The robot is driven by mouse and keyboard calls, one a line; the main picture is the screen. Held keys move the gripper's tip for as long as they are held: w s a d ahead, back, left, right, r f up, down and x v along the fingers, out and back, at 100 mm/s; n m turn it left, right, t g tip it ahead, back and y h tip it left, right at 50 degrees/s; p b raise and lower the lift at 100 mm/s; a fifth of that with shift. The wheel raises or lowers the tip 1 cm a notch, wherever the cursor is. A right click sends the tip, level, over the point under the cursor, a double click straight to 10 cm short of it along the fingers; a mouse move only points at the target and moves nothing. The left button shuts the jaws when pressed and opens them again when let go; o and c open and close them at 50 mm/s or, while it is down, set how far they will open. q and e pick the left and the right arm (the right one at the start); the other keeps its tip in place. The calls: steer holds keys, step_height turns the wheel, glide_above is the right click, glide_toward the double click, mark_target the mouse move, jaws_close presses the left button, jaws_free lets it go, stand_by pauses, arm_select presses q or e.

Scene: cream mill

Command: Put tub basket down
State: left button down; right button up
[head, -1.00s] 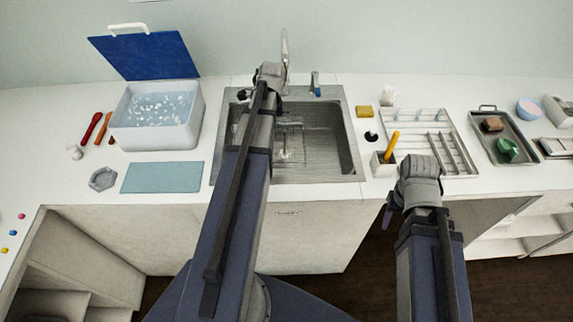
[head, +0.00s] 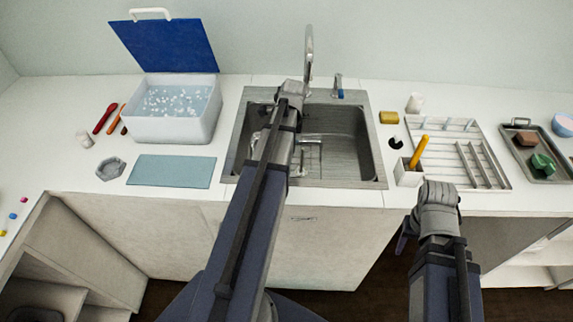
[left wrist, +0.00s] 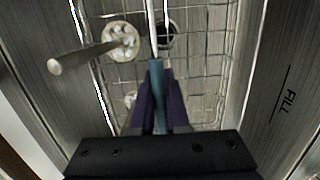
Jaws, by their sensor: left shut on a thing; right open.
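The tub basket (left wrist: 205,75) is a wire mesh basket with a tall handle, seen from above in the left wrist view. It is inside the steel sink (head: 235,150); part of its wire shows in the head view (head: 310,152). My left gripper (left wrist: 158,92) is shut on the basket's blue handle grip. I cannot tell whether the basket rests on the sink floor. In the head view my left arm hides the left gripper and part of the basket. My right gripper (head: 403,242) is open and empty, low in front of the counter, partly hidden by its wrist.
A white tub (head: 170,130) with a raised blue lid stands left of the sink, behind a blue mat (head: 170,171). A tap (head: 309,50) rises behind the sink. Right are a holder (head: 407,175) with a yellow-handled tool, a rack (head: 470,155) and a tray (head: 553,173).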

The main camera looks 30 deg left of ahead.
arm_select(q)
steer(key=shift+f+b, duration=0.35)
steer(key=shift+f, duration=0.6)
arm_select(e)
steer(key=shift+f, duration=0.95)
arm_select(q)
step_height(320, 180, down, 4)
steer(key=b, duration=0.3)
steer(key=shift+r+b, duration=0.15)
steer(key=shift+b, duration=0.2)
arm_select(e)
step_height(320, 180, down, 4)
steer(key=shift+r, duration=0.15)
arm_select(q)
steer(key=c, duration=0.9)
jaws_free()
steer(key=r+p, duration=0.8)
steer(key=d+r+p, duration=0.1)
steer(key=r+p, duration=0.3)
steer(key=shift+w+d, duration=0.1)
steer(key=shift+w, duration=0.25)
arm_select(e)
step_height(320, 180, up, 12)
